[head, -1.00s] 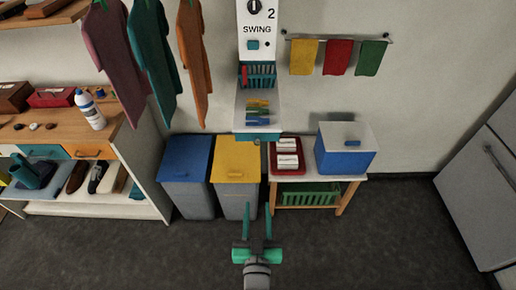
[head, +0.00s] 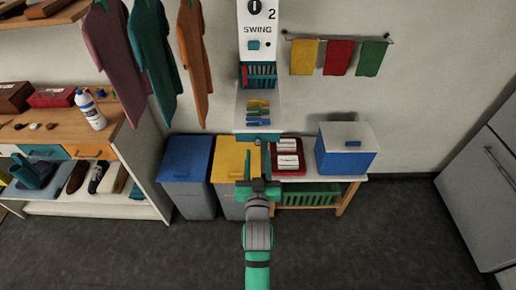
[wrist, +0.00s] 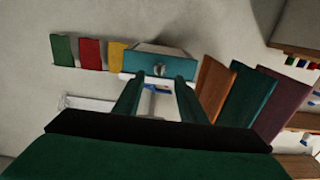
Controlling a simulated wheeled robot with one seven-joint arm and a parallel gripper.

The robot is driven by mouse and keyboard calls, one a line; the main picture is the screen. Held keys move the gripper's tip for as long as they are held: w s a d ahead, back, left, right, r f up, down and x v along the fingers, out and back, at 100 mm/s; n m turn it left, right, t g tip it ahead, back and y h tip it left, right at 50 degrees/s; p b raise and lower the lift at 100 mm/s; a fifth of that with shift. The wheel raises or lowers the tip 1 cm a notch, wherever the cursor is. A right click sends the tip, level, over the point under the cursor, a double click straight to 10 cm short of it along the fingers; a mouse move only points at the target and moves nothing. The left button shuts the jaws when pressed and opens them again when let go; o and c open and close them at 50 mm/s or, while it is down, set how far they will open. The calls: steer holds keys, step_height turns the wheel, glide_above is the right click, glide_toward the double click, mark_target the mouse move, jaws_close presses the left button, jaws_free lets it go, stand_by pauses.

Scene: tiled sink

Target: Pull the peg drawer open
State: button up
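The peg drawer (head: 257,137) has a teal front under a white ledge where coloured pegs lie, on the wall unit marked SWING. In the wrist view, which is turned upside down, its teal front (wrist: 177,67) shows a round metal knob (wrist: 158,70). My gripper (head: 257,150) is just below and in front of the drawer in the head view. Its two green fingers are apart, with nothing held between them. In the wrist view the knob lies between the fingertips (wrist: 158,80); whether the tips reach around it I cannot tell.
A blue bin (head: 186,174) and a yellow-lidded bin (head: 229,160) stand below. A low table to the right holds a red tray (head: 275,170) and a blue box (head: 345,155). Clothes (head: 195,60) hang at the left. The floor in front is clear.

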mark_target(258, 144)
steer(key=shift+w, duration=2.15)
jaws_close()
steer(key=shift+s, duration=0.1)
